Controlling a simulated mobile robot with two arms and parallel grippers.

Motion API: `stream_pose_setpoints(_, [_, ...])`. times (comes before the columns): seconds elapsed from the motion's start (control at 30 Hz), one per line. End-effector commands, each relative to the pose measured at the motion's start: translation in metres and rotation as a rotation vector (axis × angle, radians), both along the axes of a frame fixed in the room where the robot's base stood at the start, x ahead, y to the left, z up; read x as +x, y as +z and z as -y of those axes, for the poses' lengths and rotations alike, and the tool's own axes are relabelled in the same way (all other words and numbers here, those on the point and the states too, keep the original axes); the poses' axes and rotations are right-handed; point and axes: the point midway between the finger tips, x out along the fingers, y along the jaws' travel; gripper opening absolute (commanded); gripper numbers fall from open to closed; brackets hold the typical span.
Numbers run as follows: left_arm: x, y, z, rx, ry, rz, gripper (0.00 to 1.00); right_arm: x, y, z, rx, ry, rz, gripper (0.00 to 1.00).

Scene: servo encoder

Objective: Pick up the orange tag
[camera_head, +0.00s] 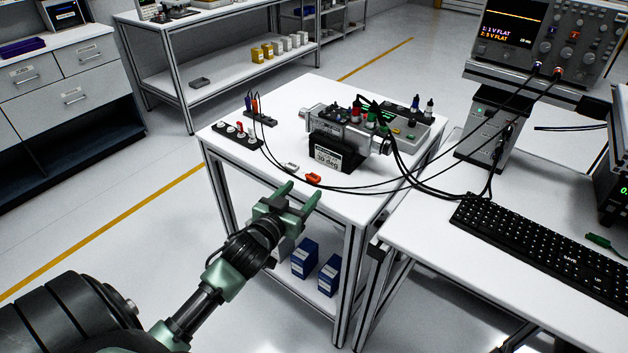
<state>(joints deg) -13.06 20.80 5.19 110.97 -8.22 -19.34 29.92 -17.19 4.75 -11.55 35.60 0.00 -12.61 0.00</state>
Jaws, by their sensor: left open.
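The orange tag (313,179) lies flat on the white table (357,199), near its front edge. A small white tag (291,167) lies just to its left and a little behind it. My left gripper (302,192) reaches in from the lower left with green fingers. It is open and empty, and its fingertips are just in front of the orange tag, apart from it as far as I can see. My right gripper is not in view.
Behind the tags stands a silver servo motor (345,129) on a black cradle (331,152). Black cables run across the table close behind and right of the tag. A strip with knobs (229,134) lies at left. A keyboard (545,240) is on the right bench.

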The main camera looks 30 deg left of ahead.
Motion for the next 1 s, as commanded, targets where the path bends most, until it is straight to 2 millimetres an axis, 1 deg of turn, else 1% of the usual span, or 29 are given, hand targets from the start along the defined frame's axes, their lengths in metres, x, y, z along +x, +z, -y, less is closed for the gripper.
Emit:
stream_pose_setpoints(0.1, [0.014, 0.000, -0.003, 0.002, -0.001, 0.000, 0.60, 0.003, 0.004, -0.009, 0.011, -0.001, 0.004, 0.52])
stream_pose_setpoints(0.2, [0.030, 0.000, -0.007, 0.002, 0.000, 0.001, 0.60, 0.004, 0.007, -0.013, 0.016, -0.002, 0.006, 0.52])
stream_pose_setpoints(0.3, [0.044, -0.003, -0.009, 0.001, -0.001, -0.001, 0.60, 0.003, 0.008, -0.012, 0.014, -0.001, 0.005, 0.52])
stream_pose_setpoints(0.4, [0.053, -0.006, -0.010, 0.000, -0.001, -0.001, 0.60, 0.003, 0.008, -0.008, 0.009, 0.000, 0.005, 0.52])
stream_pose_setpoints(0.5, [0.056, -0.007, -0.010, 0.000, -0.001, -0.002, 0.60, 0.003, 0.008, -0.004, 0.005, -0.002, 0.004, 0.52])
stream_pose_setpoints(0.67, [0.056, -0.007, -0.010, 0.000, -0.002, -0.002, 0.60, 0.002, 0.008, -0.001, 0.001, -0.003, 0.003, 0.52])
stream_pose_setpoints(0.7, [0.056, -0.007, -0.010, 0.001, -0.001, -0.002, 0.55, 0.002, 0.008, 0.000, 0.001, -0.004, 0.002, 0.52])
stream_pose_setpoints(0.77, [0.056, -0.007, -0.010, 0.001, -0.001, -0.002, 0.38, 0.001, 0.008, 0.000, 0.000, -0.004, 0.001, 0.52])
stream_pose_setpoints(0.8, [0.056, -0.007, -0.010, 0.001, -0.001, -0.002, 0.27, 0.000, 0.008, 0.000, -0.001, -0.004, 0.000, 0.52])
stream_pose_setpoints(0.87, [0.056, -0.007, -0.010, 0.001, -0.001, -0.002, 0.10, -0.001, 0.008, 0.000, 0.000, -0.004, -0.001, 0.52])
stream_pose_setpoints(0.9, [0.056, -0.007, -0.010, 0.001, -0.001, -0.002, 0.00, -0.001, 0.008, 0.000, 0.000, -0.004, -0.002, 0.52])
stream_pose_setpoints(1.0, [0.056, -0.007, -0.010, 0.001, -0.001, -0.002, 0.00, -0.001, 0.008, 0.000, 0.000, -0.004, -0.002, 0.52])
